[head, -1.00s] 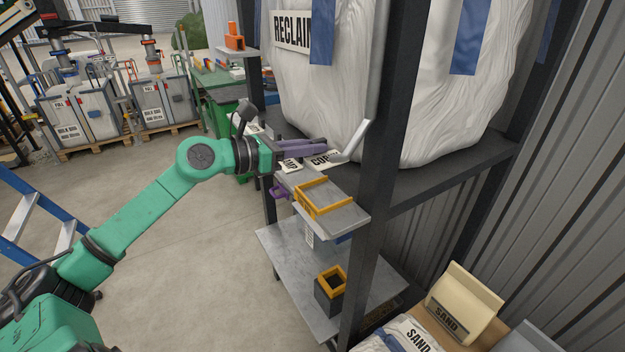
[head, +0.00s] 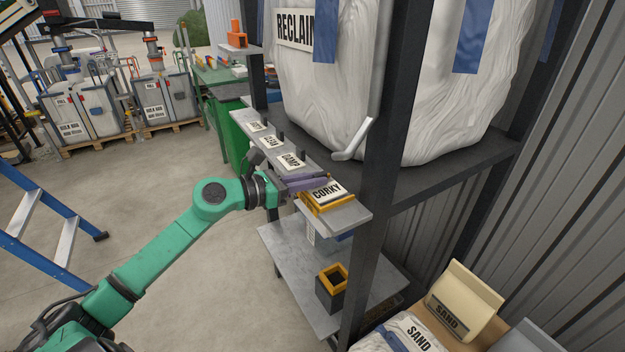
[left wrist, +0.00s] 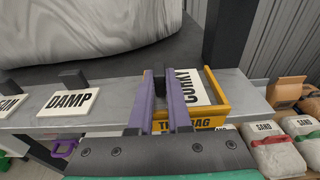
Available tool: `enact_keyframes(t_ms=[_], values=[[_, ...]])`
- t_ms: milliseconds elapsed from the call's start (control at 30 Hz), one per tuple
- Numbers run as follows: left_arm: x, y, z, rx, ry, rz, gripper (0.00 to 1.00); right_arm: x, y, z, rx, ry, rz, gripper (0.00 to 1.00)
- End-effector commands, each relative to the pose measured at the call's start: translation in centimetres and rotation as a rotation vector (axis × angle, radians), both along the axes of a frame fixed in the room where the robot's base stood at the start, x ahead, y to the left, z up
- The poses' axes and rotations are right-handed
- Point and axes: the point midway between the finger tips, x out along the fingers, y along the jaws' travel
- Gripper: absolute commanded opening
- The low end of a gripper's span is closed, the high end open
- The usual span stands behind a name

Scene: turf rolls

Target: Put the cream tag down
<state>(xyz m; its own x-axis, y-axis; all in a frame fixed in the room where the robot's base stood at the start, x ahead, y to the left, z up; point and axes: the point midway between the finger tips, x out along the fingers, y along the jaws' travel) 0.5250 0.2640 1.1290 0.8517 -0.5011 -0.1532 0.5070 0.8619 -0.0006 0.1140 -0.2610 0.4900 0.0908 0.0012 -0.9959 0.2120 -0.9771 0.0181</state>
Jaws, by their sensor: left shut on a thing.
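The cream tag (head: 327,191), marked CORKY, is at the yellow-rimmed tray (head: 328,207) on the narrow grey ledge. My left gripper (head: 324,181) is shut on the tag's edge, and its purple fingers reach in from the left. In the left wrist view the tag (left wrist: 194,88) lies tilted within the yellow frame (left wrist: 222,104), partly hidden by the fingers (left wrist: 160,98). I cannot tell whether the tag touches the tray's floor. My right gripper is not in view.
Other cream tags, among them DAMP (head: 291,161), lie along the grey ledge (head: 351,215), with dark upright pegs behind. A dark rack post (head: 385,150) stands close on the right. A lower shelf (head: 290,262) holds a yellow-topped dark box (head: 331,288).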

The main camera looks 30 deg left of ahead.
Motion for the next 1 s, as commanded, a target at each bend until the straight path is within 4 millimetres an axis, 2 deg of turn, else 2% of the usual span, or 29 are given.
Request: enact_keyframes(t_ms=[233,267,300,333,633,833,900,1000], values=[[0.0,0.0,-0.3,0.0,-0.001,0.0,0.0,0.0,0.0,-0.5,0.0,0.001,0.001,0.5],[0.0,0.0,-0.3,0.001,-0.001,0.0,0.28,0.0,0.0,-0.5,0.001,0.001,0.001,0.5],[0.0,0.0,-0.3,0.001,-0.001,0.0,0.43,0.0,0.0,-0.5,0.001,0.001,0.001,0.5],[0.0,0.0,-0.3,0.001,-0.001,0.0,0.46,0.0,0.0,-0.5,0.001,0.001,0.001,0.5],[0.0,0.0,-0.2,0.0,0.0,0.0,0.46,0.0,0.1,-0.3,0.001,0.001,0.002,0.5],[-0.1,0.1,1.5,-0.001,0.001,0.0,0.46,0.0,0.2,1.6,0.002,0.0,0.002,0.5],[-1.0,0.6,0.5,-0.001,0.002,0.001,0.46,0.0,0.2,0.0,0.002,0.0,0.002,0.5],[-2.5,1.4,0.7,0.0,0.002,0.0,0.46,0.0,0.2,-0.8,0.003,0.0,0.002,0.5]])
